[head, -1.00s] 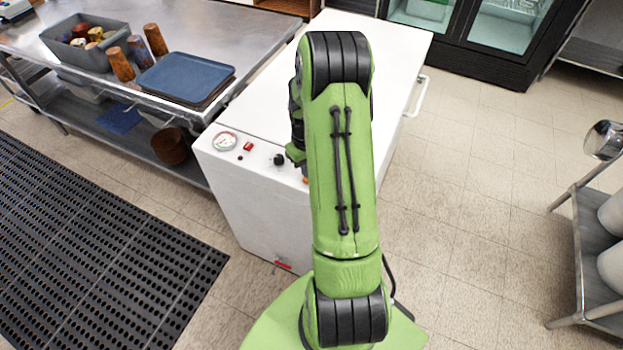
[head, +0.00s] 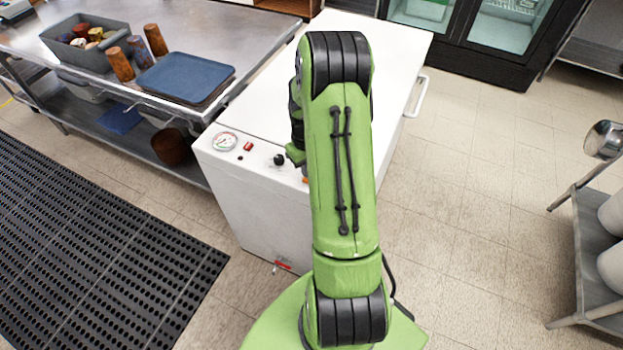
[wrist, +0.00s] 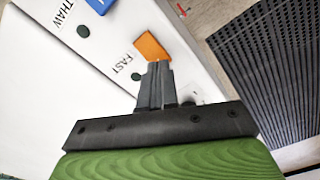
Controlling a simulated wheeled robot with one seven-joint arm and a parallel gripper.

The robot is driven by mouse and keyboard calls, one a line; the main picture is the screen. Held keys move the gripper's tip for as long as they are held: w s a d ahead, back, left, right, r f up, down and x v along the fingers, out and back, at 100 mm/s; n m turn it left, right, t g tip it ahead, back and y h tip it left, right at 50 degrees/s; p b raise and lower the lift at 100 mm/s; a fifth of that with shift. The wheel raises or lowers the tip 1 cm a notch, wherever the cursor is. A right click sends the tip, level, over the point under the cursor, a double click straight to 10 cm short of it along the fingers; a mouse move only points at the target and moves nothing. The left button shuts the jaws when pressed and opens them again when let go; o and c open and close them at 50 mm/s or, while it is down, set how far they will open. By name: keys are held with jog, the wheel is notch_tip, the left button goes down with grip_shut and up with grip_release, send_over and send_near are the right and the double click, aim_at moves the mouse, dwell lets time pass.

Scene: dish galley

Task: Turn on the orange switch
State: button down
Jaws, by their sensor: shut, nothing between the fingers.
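The orange switch (wrist: 151,47) is a rectangular piece on the white panel, beside the word FAST in the wrist view. A sliver of orange (head: 305,180) shows beside my arm in the head view. A dark round spot (wrist: 136,76) lies on the panel by the word. My gripper (wrist: 158,68) has its fingers together and empty, with the tips just below the orange switch in the picture. I cannot tell whether they touch it. In the head view my arm hides most of the gripper and panel.
A blue switch (wrist: 100,4) sits by the word THAW. The white machine (head: 255,215) also has a gauge (head: 225,141), a small red piece (head: 248,146) and a black knob (head: 279,159). A steel table (head: 215,40) adjoins it on the left. A black mat (head: 90,250) covers the left floor.

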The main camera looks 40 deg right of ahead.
jog(key=shift+f+b, duration=0.85)
jog(key=shift+f, duration=0.15)
dwell(0.5)
jog(key=shift+r, duration=0.1)
notch_tip(320, 180, up, 7)
jog(key=p, duration=0.5)
dwell(0.4)
